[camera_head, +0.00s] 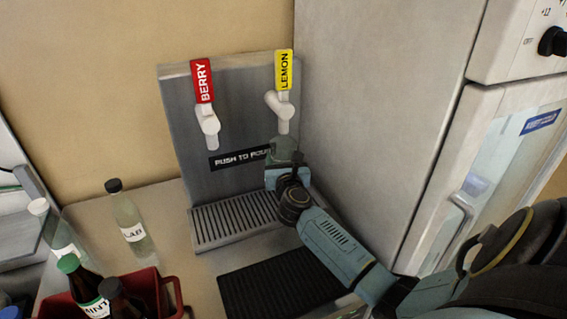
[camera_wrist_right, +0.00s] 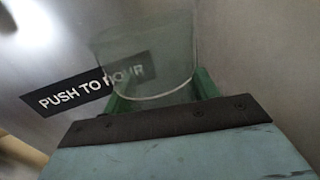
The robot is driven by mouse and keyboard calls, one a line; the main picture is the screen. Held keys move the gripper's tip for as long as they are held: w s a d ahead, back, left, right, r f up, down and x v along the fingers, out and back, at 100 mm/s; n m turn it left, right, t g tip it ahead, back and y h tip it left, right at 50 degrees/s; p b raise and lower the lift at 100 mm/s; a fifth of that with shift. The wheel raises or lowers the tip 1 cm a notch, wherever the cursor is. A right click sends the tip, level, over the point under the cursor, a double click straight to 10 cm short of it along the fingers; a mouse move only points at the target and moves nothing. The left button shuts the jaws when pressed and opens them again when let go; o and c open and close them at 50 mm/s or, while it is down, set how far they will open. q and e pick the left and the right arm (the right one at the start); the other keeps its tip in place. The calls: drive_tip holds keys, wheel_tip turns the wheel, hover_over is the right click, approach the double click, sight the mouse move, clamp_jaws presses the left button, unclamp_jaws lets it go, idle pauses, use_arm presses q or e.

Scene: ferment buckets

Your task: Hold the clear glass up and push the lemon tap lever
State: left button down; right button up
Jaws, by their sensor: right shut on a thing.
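The yellow lemon tap lever (camera_head: 284,70) stands upright on its white tap (camera_head: 281,105) at the right of the grey tap panel (camera_head: 238,100). My right gripper (camera_head: 283,166) is shut on the clear glass (camera_head: 284,148), which is upright just below the lemon spout. The glass also shows in the right wrist view (camera_wrist_right: 145,65), between the green fingers, in front of the "PUSH TO POUR" label (camera_wrist_right: 75,90). It looks empty, though its inside is hard to see. My left gripper is not in view.
The red berry lever (camera_head: 203,80) is left of the lemon one. A slotted drip tray (camera_head: 238,218) and black mat (camera_head: 275,285) lie below. Bottles (camera_head: 131,220) and a red crate (camera_head: 150,285) stand at left. A tall cabinet wall (camera_head: 370,110) rises close at right.

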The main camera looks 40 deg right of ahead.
idle(0.3)
drive_tip(key=shift+s+a+f, duration=0.25)
drive_tip(key=shift+s+f, duration=0.25)
drive_tip(key=shift+s, duration=0.25)
drive_tip(key=shift+s+a+f, duration=0.2)
drive_tip(key=shift+s+f, duration=0.25)
drive_tip(key=shift+s, duration=0.25)
drive_tip(key=s+a+p, duration=0.2)
drive_tip(key=s+a, duration=0.1)
drive_tip(key=s, duration=0.8)
drive_tip(key=shift+s+a, duration=0.2)
drive_tip(key=shift+a, duration=0.1)
